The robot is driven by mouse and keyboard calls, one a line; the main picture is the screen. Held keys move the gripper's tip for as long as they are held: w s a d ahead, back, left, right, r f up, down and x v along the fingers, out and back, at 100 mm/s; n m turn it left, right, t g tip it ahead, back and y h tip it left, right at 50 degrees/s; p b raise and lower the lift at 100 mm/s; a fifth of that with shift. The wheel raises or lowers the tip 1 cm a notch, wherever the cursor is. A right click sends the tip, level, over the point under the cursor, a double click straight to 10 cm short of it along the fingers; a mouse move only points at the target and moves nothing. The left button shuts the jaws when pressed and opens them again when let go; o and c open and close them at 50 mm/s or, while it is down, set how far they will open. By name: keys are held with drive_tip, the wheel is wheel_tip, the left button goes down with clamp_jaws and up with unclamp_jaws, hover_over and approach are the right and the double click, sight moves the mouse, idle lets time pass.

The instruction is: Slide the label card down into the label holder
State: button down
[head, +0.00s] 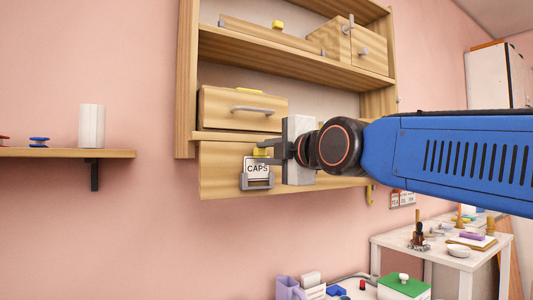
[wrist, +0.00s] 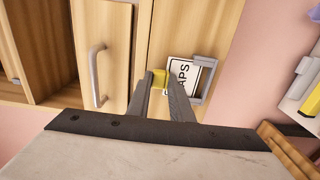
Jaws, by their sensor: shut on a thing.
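The white label card (head: 257,168) reads "CAPS" and is upright in front of the lower wooden drawer. A yellow tab (wrist: 158,78) is at its top edge. My gripper (head: 262,149) is shut on this tab from the right side. The grey label holder (head: 257,184) is a U-shaped frame on the drawer front, below the card. The card's lower edge meets or overlaps the holder's upper part; I cannot tell how deep it sits. In the wrist view the card (wrist: 181,73) lies sideways, with the holder (wrist: 207,80) at its right end.
A drawer with a grey handle (head: 254,110) is just above in the wooden shelf unit (head: 187,80). A wall shelf (head: 60,153) with a white container (head: 91,126) is at left. A white table (head: 440,241) with small items stands at lower right. The wall below the drawer is clear.

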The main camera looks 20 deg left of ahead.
drive_tip(key=shift+f, duration=0.55)
idle(0.4)
drive_tip(key=c, duration=1.5)
unclamp_jaws()
drive_tip(key=v, duration=1.7)
drive_tip(key=w+d+f+m+g+h, duration=0.15)
drive_tip(key=d+f+m+h, duration=0.25)
drive_tip(key=d+f+m, duration=0.55)
drive_tip(key=w+d+f+m+h, duration=0.2)
drive_tip(key=d+f+m+h, duration=0.25)
drive_tip(key=d+f, duration=0.85)
drive_tip(key=s+d+f+m+g+h, duration=0.1)
drive_tip(key=s+d+f+m, duration=0.3)
drive_tip(key=f, duration=0.5)
drive_tip(key=s+d+f+m+g+h, duration=0.2)
drive_tip(key=s+d+f+m, duration=0.3)
drive_tip(key=f, duration=0.4)
drive_tip(key=s+d+f+m+g+h, duration=0.2)
drive_tip(key=s+d+f+m, duration=0.3)
drive_tip(key=f, duration=0.4)
drive_tip(key=shift+s+d+f, duration=0.1)
drive_tip(key=shift+d+f, duration=0.25)
